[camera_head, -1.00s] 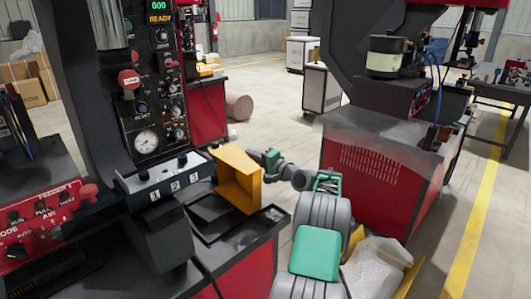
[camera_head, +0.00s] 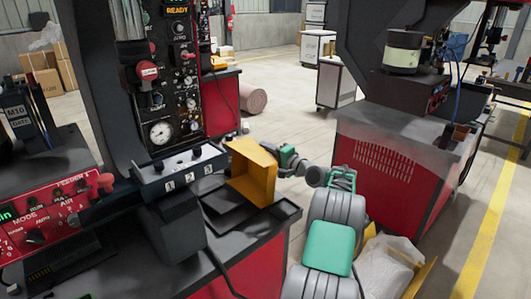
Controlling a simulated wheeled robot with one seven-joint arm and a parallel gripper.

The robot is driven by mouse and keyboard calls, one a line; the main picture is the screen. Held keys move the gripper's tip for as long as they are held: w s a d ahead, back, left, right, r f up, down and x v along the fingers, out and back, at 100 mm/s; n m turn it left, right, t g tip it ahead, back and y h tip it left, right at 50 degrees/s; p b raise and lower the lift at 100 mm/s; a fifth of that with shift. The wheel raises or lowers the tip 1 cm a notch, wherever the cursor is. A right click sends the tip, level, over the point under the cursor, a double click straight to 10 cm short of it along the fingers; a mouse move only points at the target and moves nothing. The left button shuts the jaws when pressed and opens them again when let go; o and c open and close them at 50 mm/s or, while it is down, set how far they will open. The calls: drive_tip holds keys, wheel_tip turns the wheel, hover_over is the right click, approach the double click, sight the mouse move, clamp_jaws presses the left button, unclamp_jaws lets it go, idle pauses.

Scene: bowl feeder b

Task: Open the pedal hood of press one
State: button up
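The yellow pedal hood (camera_head: 250,172) stands tilted up at the right edge of the press's black table, beside the numbered control box (camera_head: 180,172). Its hollow side faces left, over a dark tray. My gripper (camera_head: 284,157) is at the hood's right side, at or very near its upper right edge. Its fingers are small and partly hidden by the hood, so I cannot tell whether they are open, shut, or touching it. My grey and green arm reaches up from the bottom of the view. A pedal cannot be made out.
The press column and gauge panel (camera_head: 174,80) stand at the left. A red feeder panel (camera_head: 50,222) is at lower left. A second red machine (camera_head: 385,170) stands close to the right of my arm. A plastic-wrapped bundle (camera_head: 385,268) lies below my arm.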

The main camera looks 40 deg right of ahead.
drive_tip(key=s, duration=0.8)
drive_tip(key=shift+r+b, duration=0.25)
drive_tip(key=shift+b, duration=0.05)
drive_tip(key=shift+w, duration=0.1)
